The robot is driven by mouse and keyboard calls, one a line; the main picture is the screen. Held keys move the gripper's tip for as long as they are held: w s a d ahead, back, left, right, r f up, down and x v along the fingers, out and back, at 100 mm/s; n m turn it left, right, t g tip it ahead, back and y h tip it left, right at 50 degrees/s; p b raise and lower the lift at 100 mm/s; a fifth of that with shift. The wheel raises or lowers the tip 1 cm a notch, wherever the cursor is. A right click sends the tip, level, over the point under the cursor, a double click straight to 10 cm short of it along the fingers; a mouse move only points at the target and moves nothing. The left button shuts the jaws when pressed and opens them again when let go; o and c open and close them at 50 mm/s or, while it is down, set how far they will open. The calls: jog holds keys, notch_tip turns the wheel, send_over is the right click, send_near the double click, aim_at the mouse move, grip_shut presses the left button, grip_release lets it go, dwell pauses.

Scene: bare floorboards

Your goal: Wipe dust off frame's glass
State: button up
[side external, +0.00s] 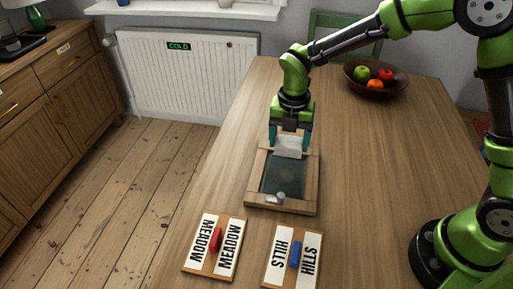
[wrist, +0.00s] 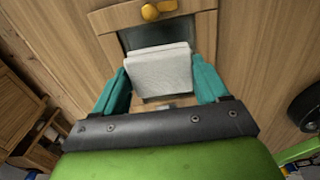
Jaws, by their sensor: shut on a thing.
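The wooden frame (side external: 255,187) lies flat on the table with dark glass (side external: 284,176) inside it. The glass also shows as a dark strip beyond the cloth in the wrist view (wrist: 130,41). I cannot make out dust on it. My gripper (side external: 289,142) points down over the far part of the frame. Its teal fingers are shut on a folded white cloth (wrist: 160,70), which also shows in the side view (side external: 289,147). The cloth is over the far part of the glass; I cannot tell whether it touches. A yellow knob (wrist: 150,12) sits on the frame's far edge. A small grey piece (side external: 279,197) is at the near edge.
A MEADOW board with a red piece (side external: 215,239) and a HILLS board with a blue piece (side external: 295,255) lie in front of the frame. A fruit bowl (side external: 376,88) stands at the back right. The table (side external: 365,175) is clear right of the frame.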

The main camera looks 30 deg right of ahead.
aim_at(286, 165)
jog(key=shift+f, duration=2)
jog(key=shift+s+a+f, duration=0.25)
jog(key=shift+a+f, duration=0.1)
jog(key=shift+f, duration=0.15)
jog(key=shift+s+a+f, duration=0.15)
jog(key=shift+s+a, duration=0.35)
jog(key=shift+s, duration=0.05)
jog(key=shift+s+a, duration=1.65)
jog(key=shift+s, duration=0.1)
jog(key=shift+w+d, duration=2.4)
jog(key=shift+w, duration=0.05)
jog(key=shift+w+d, duration=0.15)
jog(key=shift+r, duration=4.05)
